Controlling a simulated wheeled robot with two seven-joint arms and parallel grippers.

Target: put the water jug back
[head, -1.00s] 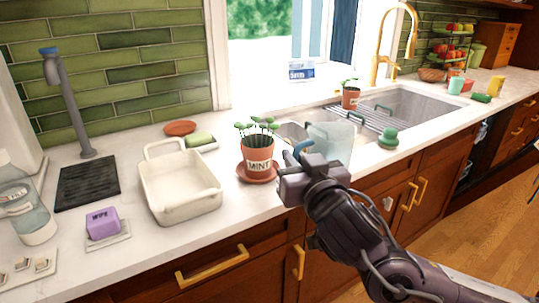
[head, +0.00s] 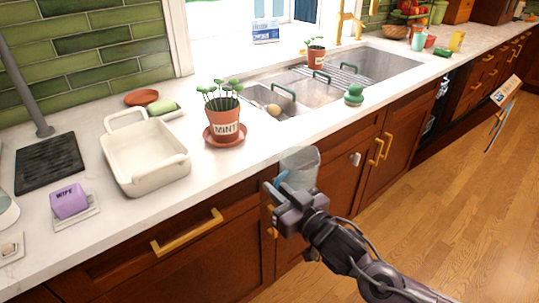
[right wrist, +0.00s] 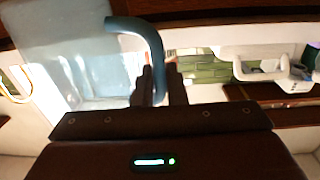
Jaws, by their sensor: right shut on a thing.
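The water jug (head: 303,166) is a clear, pale container with a blue handle. In the head view it hangs in front of the counter's front edge and the wooden cabinets, right of and lower than the mint pot. My right gripper (head: 283,188) is shut on its handle. In the right wrist view the jug's clear body (right wrist: 75,60) fills the upper left, and the blue handle (right wrist: 140,27) runs down between the fingers (right wrist: 160,84) of my gripper. The gripper hides part of the jug. My left gripper is not in view.
On the counter stand a mint pot (head: 222,113) on a saucer, a white basin (head: 146,160), a purple wipe block (head: 69,201) and a black drip mat (head: 48,163) under a grey tap. The sink (head: 385,66) with a rack lies behind.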

